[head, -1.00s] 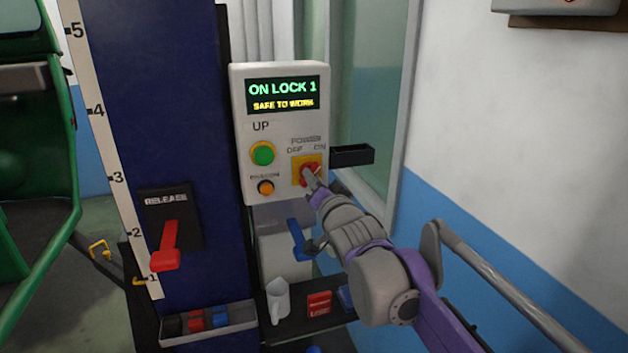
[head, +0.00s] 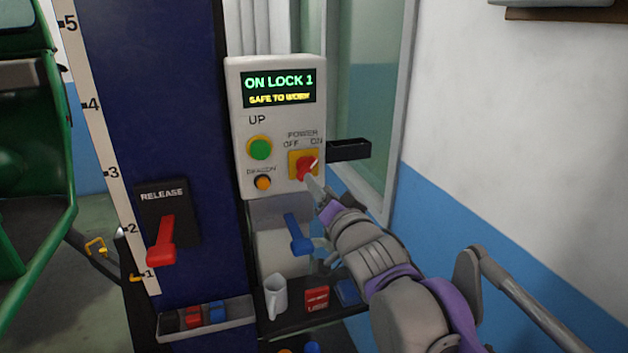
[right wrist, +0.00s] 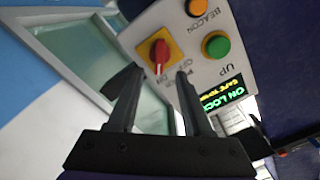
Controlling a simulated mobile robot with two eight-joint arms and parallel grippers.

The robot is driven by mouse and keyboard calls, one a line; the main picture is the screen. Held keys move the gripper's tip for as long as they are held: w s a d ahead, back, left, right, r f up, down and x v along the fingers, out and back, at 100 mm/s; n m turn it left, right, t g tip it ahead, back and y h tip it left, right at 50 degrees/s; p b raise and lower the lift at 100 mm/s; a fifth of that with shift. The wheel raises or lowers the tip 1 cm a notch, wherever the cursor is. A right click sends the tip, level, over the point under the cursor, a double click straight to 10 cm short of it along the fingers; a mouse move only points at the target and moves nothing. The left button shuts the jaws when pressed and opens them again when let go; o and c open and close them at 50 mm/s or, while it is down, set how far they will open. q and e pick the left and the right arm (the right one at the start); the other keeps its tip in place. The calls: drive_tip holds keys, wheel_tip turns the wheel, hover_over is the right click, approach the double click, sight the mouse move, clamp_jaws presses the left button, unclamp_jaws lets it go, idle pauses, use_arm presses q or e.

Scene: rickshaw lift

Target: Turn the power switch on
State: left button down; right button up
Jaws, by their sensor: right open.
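The power switch (head: 304,166) is a red knob on a yellow plate, with OFF and ON printed above. Its pale mark points up and right, toward ON. The knob also shows in the right wrist view (right wrist: 159,53), just beyond the fingertips. My right gripper (head: 318,187) is just below and right of the switch, apart from it. In the right wrist view, my right gripper (right wrist: 159,73) is open with nothing between its fingers. The white control box's display (head: 278,88) reads ON LOCK 1 and SAFE TO WORK. My left gripper is not in view.
A green button (head: 259,148) and an orange beacon button (head: 262,183) sit left of the switch. A black holder (head: 348,150) juts out right of the box. A red release lever (head: 161,241) is on the blue column.

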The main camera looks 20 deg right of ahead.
drive_tip(key=shift+s, duration=2)
drive_tip(key=shift+d+f, duration=0.1)
